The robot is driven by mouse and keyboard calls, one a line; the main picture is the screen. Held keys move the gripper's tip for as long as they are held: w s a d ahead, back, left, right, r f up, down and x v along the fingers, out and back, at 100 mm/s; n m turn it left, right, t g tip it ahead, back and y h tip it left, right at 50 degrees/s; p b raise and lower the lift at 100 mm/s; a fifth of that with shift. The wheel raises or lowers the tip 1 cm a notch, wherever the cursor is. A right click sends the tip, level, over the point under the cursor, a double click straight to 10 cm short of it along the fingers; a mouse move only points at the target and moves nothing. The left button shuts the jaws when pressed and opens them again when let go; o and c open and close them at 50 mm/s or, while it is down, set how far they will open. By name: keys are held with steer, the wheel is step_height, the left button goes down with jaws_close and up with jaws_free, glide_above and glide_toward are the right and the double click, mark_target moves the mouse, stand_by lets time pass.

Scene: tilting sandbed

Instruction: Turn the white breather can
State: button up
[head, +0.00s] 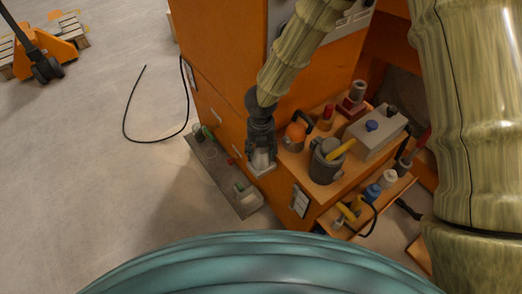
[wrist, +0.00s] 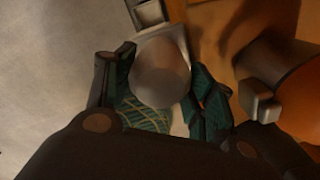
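The white breather can (wrist: 162,75) is a pale, smooth, rounded body between my fingers in the wrist view. It sits by a light square plate at the edge of the orange cabinet. My gripper (wrist: 162,85) has a teal-padded finger on each side of it, and both pads appear to touch its sides. In the head view my gripper (head: 262,143) points down at the cabinet's left edge, with the pale can (head: 262,159) partly hidden between its fingers. The can's far side and base are hidden.
Close to the right are an orange-and-grey jug (head: 296,131), a dark mug (head: 326,161) and a grey box with a blue knob (head: 376,130). A lower shelf holds bottles (head: 389,178).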

steer(key=shift+r+n+p, duration=0.1)
steer(key=shift+n+p, duration=0.2)
steer(key=shift+p, duration=0.15)
steer(key=shift+r+n+p, duration=0.15)
steer(key=shift+n+p, duration=0.75)
steer(key=shift+p, duration=0.35)
steer(key=n+p, duration=0.3)
steer(key=p, duration=0.1)
steer(key=shift+r+n, duration=0.1)
steer(key=shift+n, duration=0.3)
steer(key=n+p, duration=0.3)
steer(key=p, duration=0.1)
steer(key=shift+n+p, duration=0.3)
steer(key=shift+p, duration=0.05)
steer(key=n+p, duration=0.3)
steer(key=shift+n, duration=0.3)
steer(key=n+p, duration=0.4)
steer(key=n, duration=0.2)
steer(key=shift+f, duration=0.2)
steer(key=n+p, duration=0.2)
steer(key=n, duration=0.4)
steer(key=shift+w+f+n, duration=0.1)
steer(key=shift+n, duration=0.3)
